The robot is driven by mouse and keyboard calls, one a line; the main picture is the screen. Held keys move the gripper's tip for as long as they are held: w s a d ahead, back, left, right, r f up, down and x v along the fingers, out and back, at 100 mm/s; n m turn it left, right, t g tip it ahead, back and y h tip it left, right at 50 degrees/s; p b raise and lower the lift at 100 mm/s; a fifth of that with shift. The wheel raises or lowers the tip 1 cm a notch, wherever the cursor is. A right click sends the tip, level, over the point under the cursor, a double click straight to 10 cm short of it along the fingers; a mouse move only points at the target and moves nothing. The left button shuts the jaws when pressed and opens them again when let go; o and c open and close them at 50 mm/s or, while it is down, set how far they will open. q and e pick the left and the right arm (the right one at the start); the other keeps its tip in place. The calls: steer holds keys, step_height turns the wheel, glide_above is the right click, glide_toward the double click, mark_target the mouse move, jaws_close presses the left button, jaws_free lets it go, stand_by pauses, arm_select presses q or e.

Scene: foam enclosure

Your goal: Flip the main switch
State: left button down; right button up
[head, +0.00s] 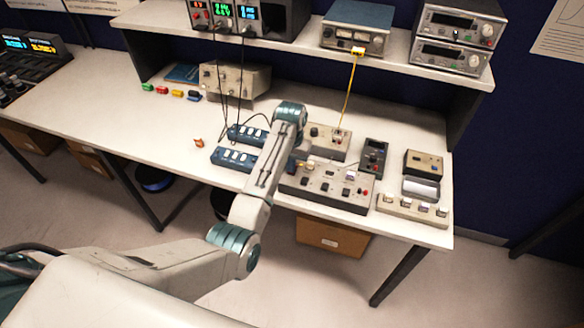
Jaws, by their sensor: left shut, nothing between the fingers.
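My left arm comes in from the left and reaches over the bench. My left gripper (297,164) is small and partly hidden behind my own forearm and wrist. It is shut and empty, near the left rear part of a grey control box (333,203) with knobs, buttons and switches. I cannot tell whether it touches the box. Which control is the main switch, and its position, is too small to tell. A smaller beige box (326,150) stands behind, with a yellow cable running up from it. My right gripper is not in view.
Two blue power strips (234,158) lie left of my forearm. A black meter (374,155) and a row of white switches (412,210) stand to the right. A shelf (390,66) with instruments overhangs the back. The bench's left part (110,125) is mostly clear.

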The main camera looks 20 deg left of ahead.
arm_select(q)
steer(key=shift+r+p, duration=0.35)
steer(key=shift+r, duration=2.85)
steer(key=shift+f, duration=0.1)
